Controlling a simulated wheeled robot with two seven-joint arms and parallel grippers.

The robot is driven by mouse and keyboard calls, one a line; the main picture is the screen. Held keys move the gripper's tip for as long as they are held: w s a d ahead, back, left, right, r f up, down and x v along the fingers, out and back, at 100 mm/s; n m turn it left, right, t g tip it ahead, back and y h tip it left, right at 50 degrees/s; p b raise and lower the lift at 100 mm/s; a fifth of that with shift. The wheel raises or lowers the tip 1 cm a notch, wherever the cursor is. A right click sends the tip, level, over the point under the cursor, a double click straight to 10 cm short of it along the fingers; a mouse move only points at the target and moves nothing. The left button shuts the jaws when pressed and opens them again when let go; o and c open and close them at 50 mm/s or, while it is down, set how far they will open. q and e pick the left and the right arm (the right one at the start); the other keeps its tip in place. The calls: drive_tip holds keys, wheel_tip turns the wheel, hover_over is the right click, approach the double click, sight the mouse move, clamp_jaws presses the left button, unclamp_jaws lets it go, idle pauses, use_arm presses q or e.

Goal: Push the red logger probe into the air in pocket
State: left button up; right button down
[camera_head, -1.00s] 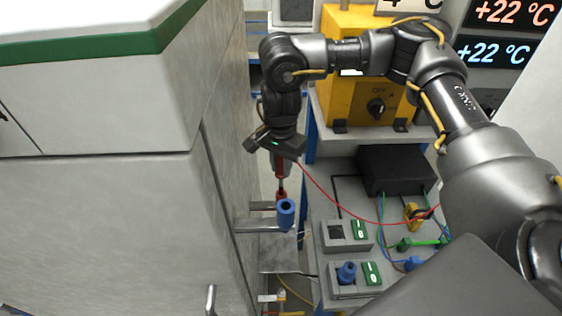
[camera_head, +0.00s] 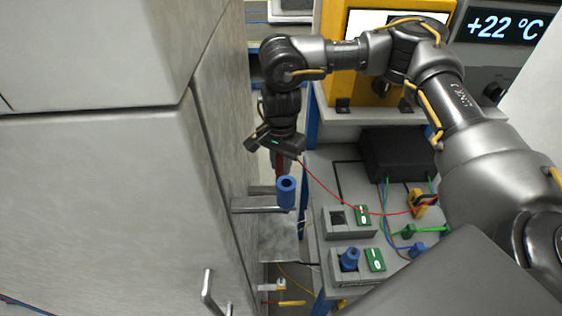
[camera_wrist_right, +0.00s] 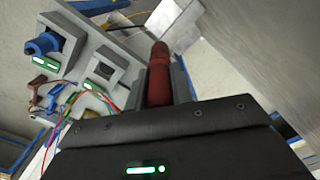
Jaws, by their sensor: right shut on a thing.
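The red logger probe is in my right gripper (camera_head: 279,158), and only a short red part of it (camera_head: 279,170) shows in the head view. In the right wrist view the probe (camera_wrist_right: 158,72) stands out between the two fingers (camera_wrist_right: 160,88), which are shut on it. A thin red lead runs off to the right in the head view. A grey block with an open square pocket (camera_head: 337,218) and a green label stands right of the gripper; it also shows in the wrist view (camera_wrist_right: 104,67). The label is too small to read. My left gripper is not in view.
A blue tube (camera_head: 287,192) by a metal bracket (camera_head: 262,204) stands just below the gripper. A second grey block holds a blue plug (camera_head: 349,259). A black box (camera_head: 398,154) and cabled plugs lie behind. A large grey cabinet (camera_head: 90,200) fills the left.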

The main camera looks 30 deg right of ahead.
drive_tip(key=c, duration=1.1)
unclamp_jaws()
drive_tip(key=shift+c, duration=0.2)
drive_tip(key=shift+r, duration=0.15)
wheel_tip(320, 180, up, 10)
drive_tip(key=shift+r+b, duration=0.25)
drive_tip(key=shift+b, duration=0.45)
